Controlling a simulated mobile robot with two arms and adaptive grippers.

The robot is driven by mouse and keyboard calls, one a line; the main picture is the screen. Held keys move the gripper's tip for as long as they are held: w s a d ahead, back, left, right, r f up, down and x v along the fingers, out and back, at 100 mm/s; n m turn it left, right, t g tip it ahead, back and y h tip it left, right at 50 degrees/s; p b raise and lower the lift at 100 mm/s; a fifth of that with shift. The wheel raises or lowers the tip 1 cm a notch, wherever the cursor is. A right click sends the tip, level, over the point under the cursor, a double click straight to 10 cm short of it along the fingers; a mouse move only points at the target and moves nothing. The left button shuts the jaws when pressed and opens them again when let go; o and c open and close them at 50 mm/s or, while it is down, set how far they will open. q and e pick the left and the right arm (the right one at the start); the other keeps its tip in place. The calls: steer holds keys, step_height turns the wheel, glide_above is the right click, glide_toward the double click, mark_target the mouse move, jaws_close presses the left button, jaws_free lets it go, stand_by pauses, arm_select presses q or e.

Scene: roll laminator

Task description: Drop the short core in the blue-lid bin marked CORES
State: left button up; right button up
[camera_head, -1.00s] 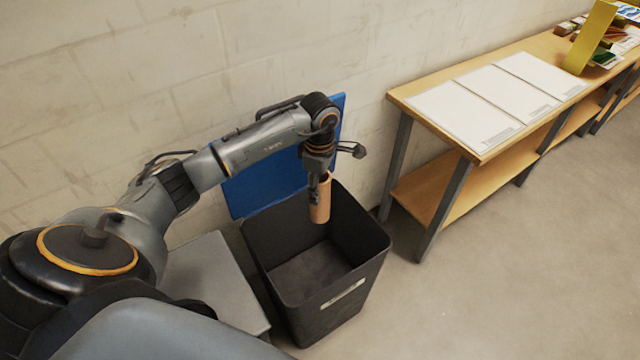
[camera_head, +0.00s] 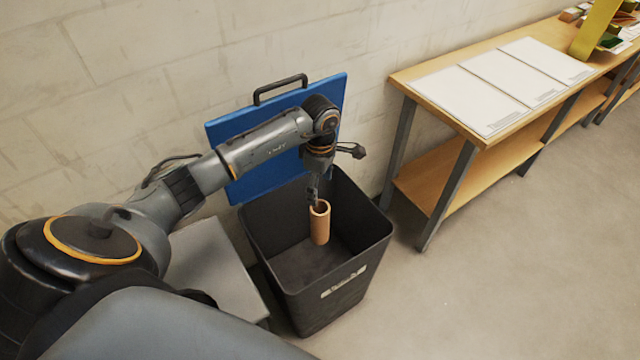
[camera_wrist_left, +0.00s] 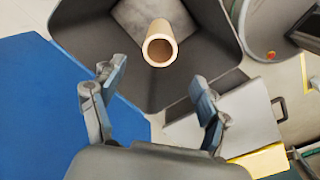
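The short core (camera_head: 320,228) is a brown cardboard tube, upright within the mouth of the dark bin (camera_head: 345,285). It also shows in the left wrist view (camera_wrist_left: 160,48), past the fingertips. The bin's blue lid (camera_head: 225,132) is raised against the wall; a small label on the bin's front is unreadable. My left gripper (camera_head: 314,192) is over the bin, just above the core. In the left wrist view my left gripper (camera_wrist_left: 153,82) has its fingers spread, with the core clear of them. Whether the core touches the bin floor is unclear. My right gripper is not in view.
A wooden table (camera_head: 470,140) with white sheets (camera_head: 470,100) and a lower shelf stands to the right. A low grey surface (camera_head: 215,270) sits left of the bin. The block wall is close behind. The floor at right is clear.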

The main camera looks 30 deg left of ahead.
arm_select(q)
step_height(320, 180, up, 12)
stand_by(0.7)
stand_by(0.7)
